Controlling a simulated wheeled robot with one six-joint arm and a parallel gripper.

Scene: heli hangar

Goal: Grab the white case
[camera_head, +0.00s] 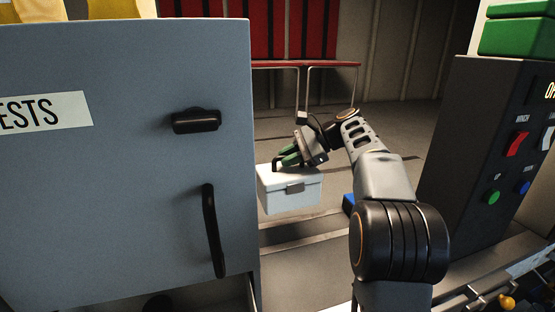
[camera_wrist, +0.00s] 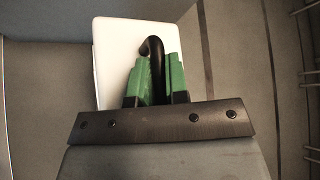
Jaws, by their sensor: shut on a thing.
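The white case (camera_head: 290,190) is a small box with a grey latch on its front and a dark handle on top. It hangs from my gripper (camera_head: 287,158), in front of the red bench and beside the grey cabinet. My gripper's green fingers are shut on the handle. In the wrist view the case's white lid (camera_wrist: 118,50) lies beyond the fingers, and the black curved handle (camera_wrist: 153,55) stands between the two green fingers of my gripper (camera_wrist: 157,75). The case's lower part is hidden in the wrist view. Whether its base touches anything is hard to tell.
A large grey cabinet (camera_head: 120,190) with black handles stands close on the left. A dark control panel (camera_head: 480,150) with red switches and buttons stands on the right. A red bench (camera_head: 300,64) is behind. A small blue object (camera_head: 348,204) shows beside my arm. Floor is open around the case.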

